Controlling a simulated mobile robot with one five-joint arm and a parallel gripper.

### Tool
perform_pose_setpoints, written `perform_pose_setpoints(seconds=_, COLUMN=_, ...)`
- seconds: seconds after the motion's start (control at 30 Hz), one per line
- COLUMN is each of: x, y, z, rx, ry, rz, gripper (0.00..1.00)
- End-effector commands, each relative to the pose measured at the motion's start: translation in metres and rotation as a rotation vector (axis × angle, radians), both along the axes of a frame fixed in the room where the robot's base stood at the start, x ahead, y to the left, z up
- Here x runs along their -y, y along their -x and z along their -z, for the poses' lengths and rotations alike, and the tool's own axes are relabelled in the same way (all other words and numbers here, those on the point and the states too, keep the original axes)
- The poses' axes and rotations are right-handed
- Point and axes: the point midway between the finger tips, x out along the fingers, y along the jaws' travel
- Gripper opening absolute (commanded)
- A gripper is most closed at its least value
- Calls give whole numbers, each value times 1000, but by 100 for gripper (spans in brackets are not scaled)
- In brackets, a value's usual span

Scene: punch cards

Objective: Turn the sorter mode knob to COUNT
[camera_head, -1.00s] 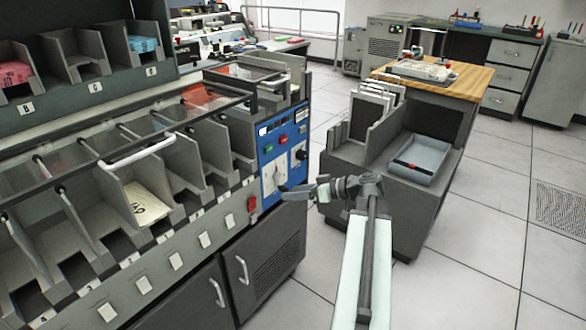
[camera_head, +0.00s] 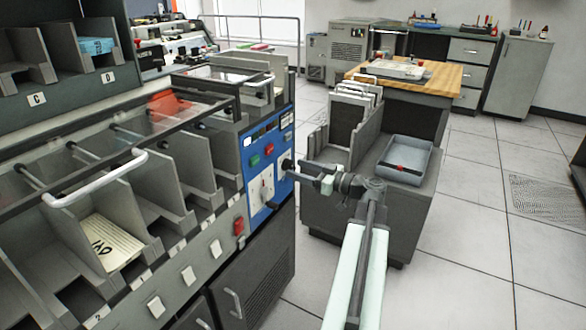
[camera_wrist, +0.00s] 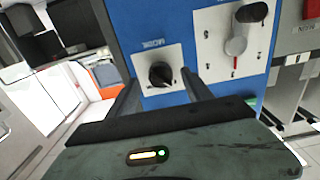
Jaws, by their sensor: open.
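The sorter's blue control panel (camera_head: 270,157) is on the right end of the grey sorter. The black mode knob (camera_wrist: 160,75) sits on a white plate with a MODE label in the wrist view. In the head view the knob (camera_head: 287,163) is partly covered by my gripper (camera_head: 298,167). In the wrist view my gripper (camera_wrist: 160,88) is open, with one finger on each side of the knob's plate and the knob between them. I cannot tell whether the fingers touch it. The knob's pointer setting is too small to read.
A lever on a white plate (camera_wrist: 235,45) is beside the mode knob. A red button (camera_head: 239,226) is lower on the sorter. A grey cart (camera_head: 330,205) with a blue-grey tray (camera_head: 425,160) stands close behind my arm. Open floor is at right.

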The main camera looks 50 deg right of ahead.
Motion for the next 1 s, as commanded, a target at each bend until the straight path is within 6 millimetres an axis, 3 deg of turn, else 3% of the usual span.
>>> perform_pose_setpoints(seconds=0.17, x=-5, y=-19, z=0, rx=0, ry=0, rz=-1, gripper=59)
perform_pose_setpoints(seconds=0.43, x=-6, y=-22, z=0, rx=0, ry=0, rz=-1, gripper=59)
perform_pose_setpoints(seconds=0.67, x=-6, y=-22, z=0, rx=0, ry=-1, rz=-1, gripper=0)
perform_pose_setpoints(seconds=1.0, x=-6, y=-22, z=0, rx=-13, ry=-47, rz=-2, gripper=0)
